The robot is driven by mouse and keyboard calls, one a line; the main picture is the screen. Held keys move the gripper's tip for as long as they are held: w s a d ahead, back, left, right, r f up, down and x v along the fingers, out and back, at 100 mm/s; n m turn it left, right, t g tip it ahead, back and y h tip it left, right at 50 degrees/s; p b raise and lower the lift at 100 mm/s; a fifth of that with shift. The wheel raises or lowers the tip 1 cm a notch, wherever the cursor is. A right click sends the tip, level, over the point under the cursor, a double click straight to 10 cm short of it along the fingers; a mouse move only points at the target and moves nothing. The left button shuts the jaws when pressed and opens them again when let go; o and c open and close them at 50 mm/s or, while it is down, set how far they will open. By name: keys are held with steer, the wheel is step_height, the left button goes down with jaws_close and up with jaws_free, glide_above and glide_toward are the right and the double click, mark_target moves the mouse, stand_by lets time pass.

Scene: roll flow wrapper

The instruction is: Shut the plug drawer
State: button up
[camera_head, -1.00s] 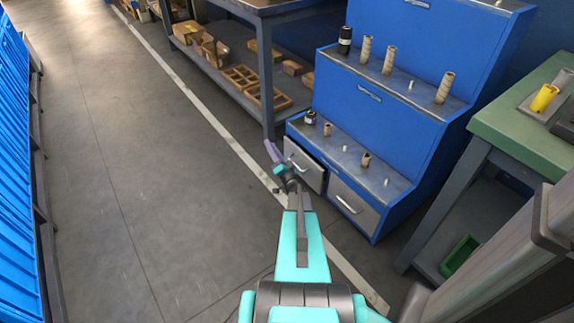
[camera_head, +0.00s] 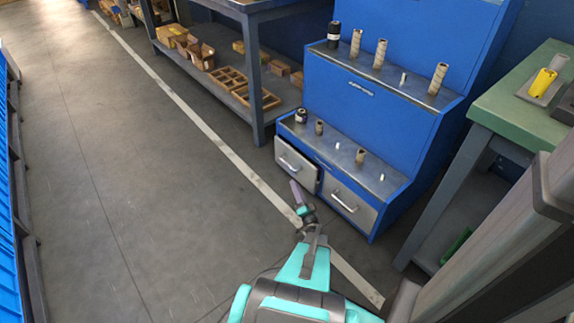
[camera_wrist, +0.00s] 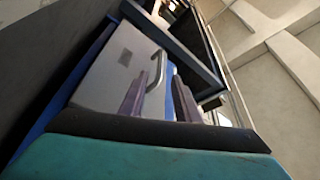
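The blue cabinet (camera_head: 352,118) has two grey drawers side by side at its base. The left drawer (camera_head: 297,166) stands partly out; the right drawer (camera_head: 352,206) looks flush. No readable label tells which is the plug drawer. My gripper (camera_head: 297,190) is low in front of the drawers, apart from them in the head view. In the wrist view, its two purple-grey fingers (camera_wrist: 157,98) are spread, with nothing held between them. A grey drawer front (camera_wrist: 112,68) with a bar handle (camera_wrist: 156,72) lies beyond them. Contact cannot be told.
Rolls and small pegs stand on the cabinet's steps. A shelf bench (camera_head: 258,100) with boxes stands to the left, a green-topped table (camera_head: 530,105) to the right. The floor (camera_head: 150,170) left of the gripper is clear.

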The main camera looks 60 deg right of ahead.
mark_target(286, 163)
steer(key=shift+w+d, duration=0.1)
steer(key=b+x, duration=0.4)
steer(key=x, duration=0.9)
steer(key=shift+w+d+r, duration=0.1)
steer(key=shift+w, duration=0.1)
jaws_close()
